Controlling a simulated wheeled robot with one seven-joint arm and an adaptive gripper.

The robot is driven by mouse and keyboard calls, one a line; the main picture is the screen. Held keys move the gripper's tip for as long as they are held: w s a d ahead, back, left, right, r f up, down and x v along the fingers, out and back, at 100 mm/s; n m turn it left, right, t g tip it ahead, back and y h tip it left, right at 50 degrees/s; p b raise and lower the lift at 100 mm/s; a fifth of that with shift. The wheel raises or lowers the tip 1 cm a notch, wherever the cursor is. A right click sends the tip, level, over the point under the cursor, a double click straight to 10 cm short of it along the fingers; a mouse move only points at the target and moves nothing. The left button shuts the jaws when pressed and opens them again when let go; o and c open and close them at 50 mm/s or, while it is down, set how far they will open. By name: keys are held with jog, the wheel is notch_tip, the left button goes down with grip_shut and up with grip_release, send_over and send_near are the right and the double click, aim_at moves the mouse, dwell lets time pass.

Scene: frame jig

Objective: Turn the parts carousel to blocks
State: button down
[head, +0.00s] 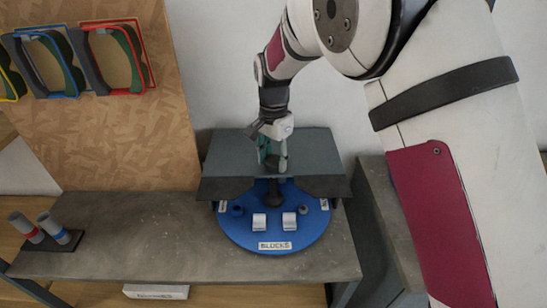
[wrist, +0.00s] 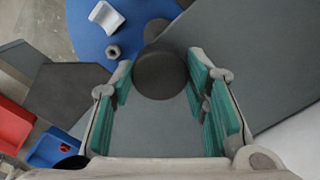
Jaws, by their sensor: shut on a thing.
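The parts carousel (head: 250,238) is a round blue disc on the workbench, its rear part under a dark grey cover. A white label reading BLOCKS (head: 275,245) faces the front edge. Two pale blocks (head: 259,222) sit behind that label. A dark round knob (wrist: 161,75) stands up near the cover's front edge; in the head view it is a dark shape (head: 273,192). Other labels on the disc are partly hidden.
A grey nut-like part (head: 303,209) and a small dark blue part (head: 237,210) are also on the disc. Two banded grey cylinders (head: 50,230) stand at the bench's left end. Coloured frames (head: 120,60) hang on the board behind. The bench (head: 150,230) between is clear.

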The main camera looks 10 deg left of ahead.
jog(key=shift+w, duration=0.1)
jog(key=c, duration=0.9)
grip_release()
notch_tip(320, 180, up, 12)
